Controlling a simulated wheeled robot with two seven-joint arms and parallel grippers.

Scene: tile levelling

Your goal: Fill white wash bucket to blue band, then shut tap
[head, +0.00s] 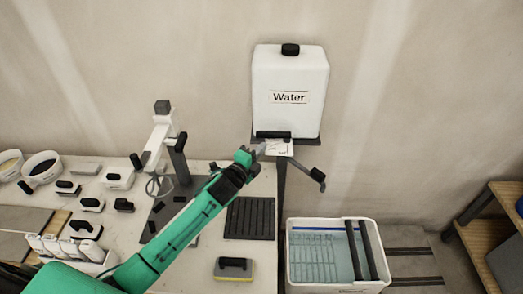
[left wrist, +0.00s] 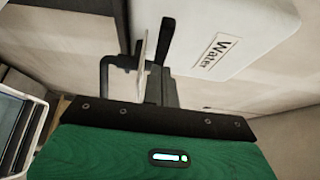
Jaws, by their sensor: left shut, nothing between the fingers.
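The white water tank (head: 290,85), labelled "Water", stands at the back with a black cap. Below it a black tap lever (head: 308,172) slants down to the right above the bucket. My left gripper (head: 259,149) is shut and empty, at the left of the small white card (head: 278,147) under the tank. I cannot tell whether it touches anything. The white wash bucket (head: 337,288) holds pale blue water, with a blue band along the far inner wall and two dark rollers across its right side. No stream of water can be made out. The tank also shows in the left wrist view (left wrist: 245,30).
A bench (head: 215,265) on the left carries a dark ribbed mat (head: 249,218), a yellow-edged sponge float (head: 234,268) and several black-handled tools. A wooden shelf (head: 485,240) stands at the right. The floor between bucket and shelf is mostly clear.

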